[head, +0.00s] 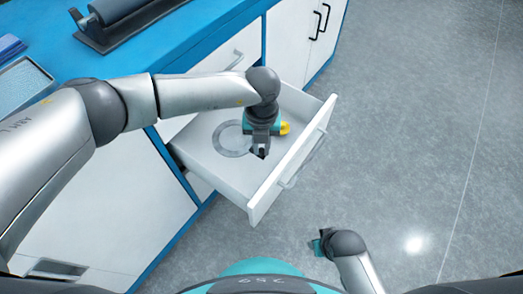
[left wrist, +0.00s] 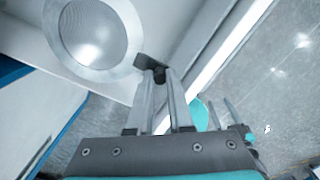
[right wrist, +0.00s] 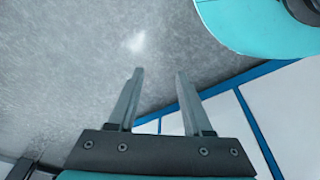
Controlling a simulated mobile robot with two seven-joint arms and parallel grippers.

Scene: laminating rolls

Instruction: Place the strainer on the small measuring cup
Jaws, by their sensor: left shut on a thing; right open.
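The strainer (head: 226,151) is a round metal bowl with a wide flat rim, inside the open drawer (head: 203,163). It shows large in the left wrist view (left wrist: 95,35). My left gripper (head: 260,152) is over the drawer, at the strainer's right edge. Its fingers (left wrist: 156,80) are shut on a small dark piece beside the rim, which looks like the strainer's handle. My right gripper (head: 317,244) is low over the floor, open and empty (right wrist: 160,73). I cannot make out a measuring cup.
A small yellow thing (head: 285,128) shows beside my left wrist, partly hidden; I cannot tell what it is. The blue counter (head: 165,48) carries a dark roller device (head: 115,22) and a grey tray (head: 22,86). The floor (head: 420,130) at right is clear.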

